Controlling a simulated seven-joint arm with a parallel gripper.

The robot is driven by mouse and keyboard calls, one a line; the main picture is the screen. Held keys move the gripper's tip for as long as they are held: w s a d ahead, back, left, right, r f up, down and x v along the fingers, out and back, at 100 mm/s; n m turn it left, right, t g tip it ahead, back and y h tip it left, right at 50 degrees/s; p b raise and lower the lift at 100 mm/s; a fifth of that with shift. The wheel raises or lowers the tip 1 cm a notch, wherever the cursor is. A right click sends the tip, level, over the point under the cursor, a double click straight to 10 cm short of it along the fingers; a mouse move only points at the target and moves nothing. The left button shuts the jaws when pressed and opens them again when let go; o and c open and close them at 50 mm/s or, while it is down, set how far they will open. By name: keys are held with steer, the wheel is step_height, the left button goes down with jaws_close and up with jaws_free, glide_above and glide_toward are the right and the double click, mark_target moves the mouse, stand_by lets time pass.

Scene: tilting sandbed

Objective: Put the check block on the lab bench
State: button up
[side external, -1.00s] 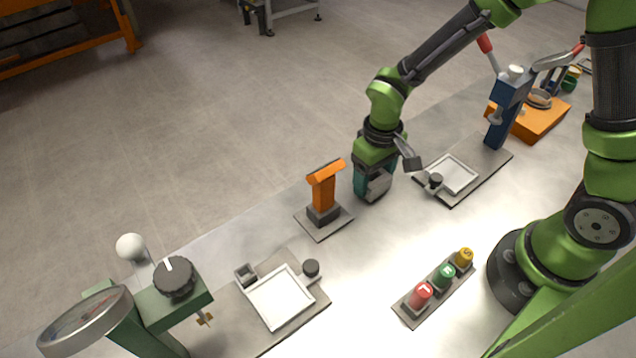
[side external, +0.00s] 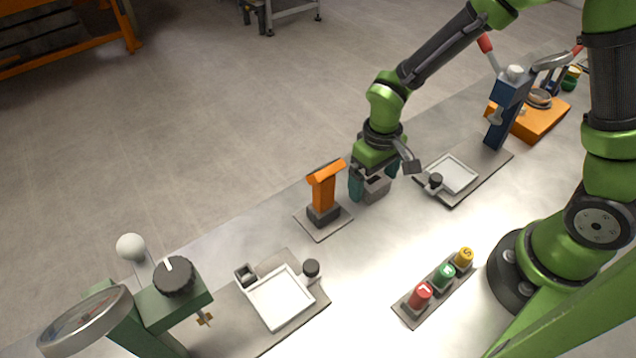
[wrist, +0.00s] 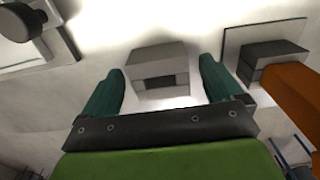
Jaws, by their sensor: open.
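The check block (side external: 374,190) is a grey block resting on the metal lab bench (side external: 365,255), just right of the orange T-handled stand. In the wrist view the block (wrist: 157,62) lies between and slightly beyond the two teal fingers, with a dark recess in its near face. My gripper (side external: 371,192) is low over the bench with its fingers apart at either side of the block. In the wrist view my gripper (wrist: 162,84) shows clear gaps between the fingers and the block.
The orange T-handled stand (side external: 324,190) is close on the left. A plate with a white tray (side external: 452,174) and dark knob is close on the right. Numbered knobs (side external: 443,276) stand nearer the base. The bench between them is clear.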

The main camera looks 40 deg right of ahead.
step_height(320, 180, up, 12)
steer(key=f, duration=0.1)
steer(key=s+d+r+m+t+y, duration=0.2)
steer(key=s+d+r+m+t, duration=0.2)
steer(key=s+r+t, duration=0.3)
steer(key=w+v, duration=0.1)
steer(key=v, duration=0.5)
steer(key=shift+d+r, duration=0.2)
steer(key=shift+d, duration=0.15)
